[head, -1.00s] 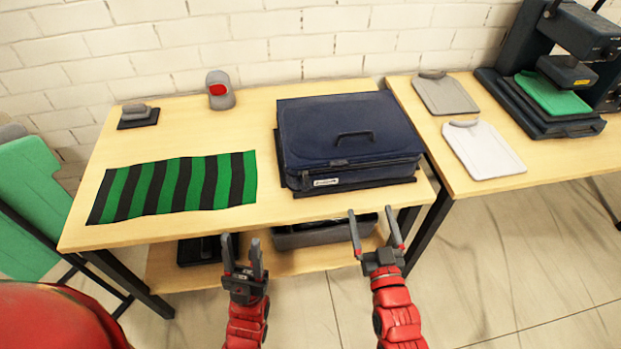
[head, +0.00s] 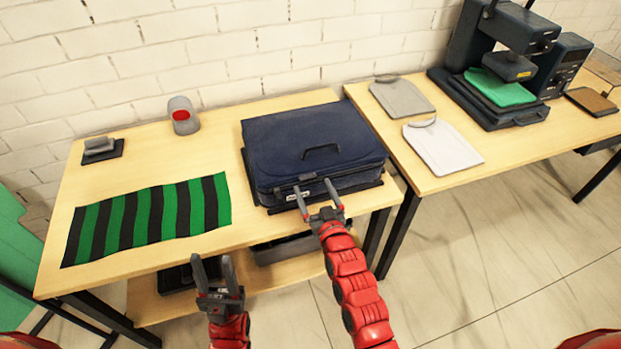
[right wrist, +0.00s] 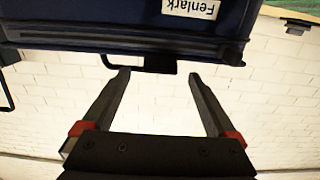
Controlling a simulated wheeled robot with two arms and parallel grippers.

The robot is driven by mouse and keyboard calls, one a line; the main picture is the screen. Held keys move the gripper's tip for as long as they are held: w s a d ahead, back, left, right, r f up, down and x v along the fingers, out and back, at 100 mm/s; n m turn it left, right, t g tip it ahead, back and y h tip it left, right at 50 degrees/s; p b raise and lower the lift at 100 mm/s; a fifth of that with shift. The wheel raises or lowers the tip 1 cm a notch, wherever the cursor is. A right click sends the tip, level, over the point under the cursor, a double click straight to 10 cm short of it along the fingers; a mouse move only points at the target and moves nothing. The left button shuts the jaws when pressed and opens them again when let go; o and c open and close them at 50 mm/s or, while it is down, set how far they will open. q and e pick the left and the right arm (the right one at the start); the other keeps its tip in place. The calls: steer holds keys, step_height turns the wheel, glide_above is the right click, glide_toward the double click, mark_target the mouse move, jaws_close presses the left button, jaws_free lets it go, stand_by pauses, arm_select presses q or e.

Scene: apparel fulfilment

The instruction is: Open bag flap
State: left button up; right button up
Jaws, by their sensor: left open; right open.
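The dark navy bag (head: 285,135) lies on a dark base on the wooden table, its flap down, with a handle (head: 321,152) on top and a white label (head: 301,178) on its front. My right gripper (head: 314,188) is open and empty at the bag's front edge, its fingers pointing at it. In the right wrist view the bag (right wrist: 110,18) fills the top, upside down, with a dark tab (right wrist: 138,65) between the open fingertips. Whether they touch it I cannot tell. My left gripper (head: 212,262) is open and empty in front of the table, below its edge.
A green-and-black striped cloth (head: 148,218) lies left of the bag. A grey device with a red spot (head: 183,116) and a small grey item (head: 100,148) stand behind it. A second table (head: 465,178) at right holds two boards and a press (head: 500,75).

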steer(key=shift+x, duration=1.65)
steer(key=shift+f, duration=0.1)
jaws_close()
